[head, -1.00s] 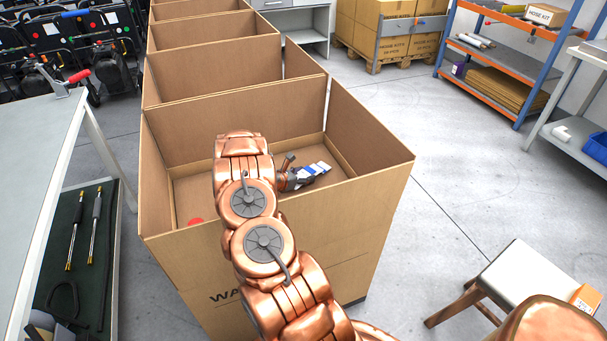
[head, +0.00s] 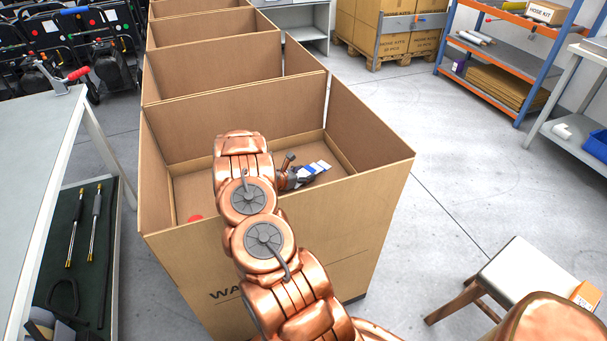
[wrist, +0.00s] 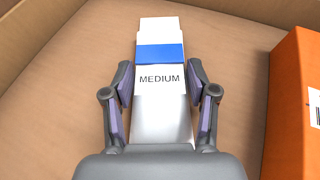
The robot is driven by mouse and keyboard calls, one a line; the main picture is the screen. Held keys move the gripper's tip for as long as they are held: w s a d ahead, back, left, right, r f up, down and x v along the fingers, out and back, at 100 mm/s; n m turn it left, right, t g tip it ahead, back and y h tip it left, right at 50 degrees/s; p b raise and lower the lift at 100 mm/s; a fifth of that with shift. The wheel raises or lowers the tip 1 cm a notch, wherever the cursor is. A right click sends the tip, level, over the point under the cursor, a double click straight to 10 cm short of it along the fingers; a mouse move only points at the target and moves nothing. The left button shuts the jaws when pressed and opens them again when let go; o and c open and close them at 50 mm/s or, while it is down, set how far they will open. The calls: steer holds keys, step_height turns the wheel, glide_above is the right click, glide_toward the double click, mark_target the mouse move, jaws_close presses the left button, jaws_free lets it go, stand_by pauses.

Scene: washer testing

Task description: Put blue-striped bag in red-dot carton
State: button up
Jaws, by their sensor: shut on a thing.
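The blue-striped bag (wrist: 160,106) is white with a blue band and the word MEDIUM. My gripper (wrist: 160,92) is shut on it, one finger along each side. In the head view the bag (head: 319,167) and my gripper (head: 296,177) are inside the nearest open carton (head: 235,135), below its rim and toward its right side. A red dot (head: 195,219) shows at the lower left in this carton, partly cut off by the front wall. Whether the bag touches the carton floor cannot be told.
An orange box with a white label (wrist: 294,105) stands close on the right in the wrist view. More open cartons (head: 215,65) stand in a row behind. A workbench (head: 40,150) is at left and a stool (head: 515,275) at right.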

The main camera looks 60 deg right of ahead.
steer(key=shift+f, duration=0.1)
steer(key=o, duration=1.5)
steer(key=shift+c, duration=0.2)
steer(key=v, duration=1.2)
